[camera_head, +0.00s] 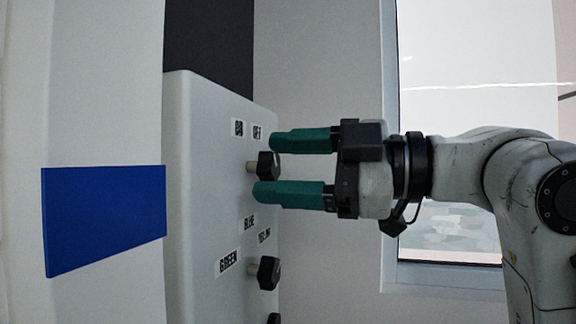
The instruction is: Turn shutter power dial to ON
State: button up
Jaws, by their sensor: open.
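A pale control panel (205,190) stands upright left of centre, its face turned to the right. A small black dial (267,164) sticks out of it below two small labels (247,130) that I cannot read surely. My gripper (262,166) comes in from the right with its two green fingers apart. One finger is above this dial and the other below it, and the dial sits between the fingertips. I cannot tell whether either finger touches it, nor which way the dial points.
A second black dial (268,272) is lower on the panel, near labels reading BLUE, YELLOW and GREEN (228,263). Part of another black knob (274,319) shows at the bottom edge. A blue plate (104,220) is left of the panel. A window (475,60) is behind my arm.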

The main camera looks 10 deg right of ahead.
jog(key=b+v, duration=0.1)
jog(key=v, duration=0.9)
jog(key=shift+s+d, duration=0.15)
jog(key=shift+d, duration=0.2)
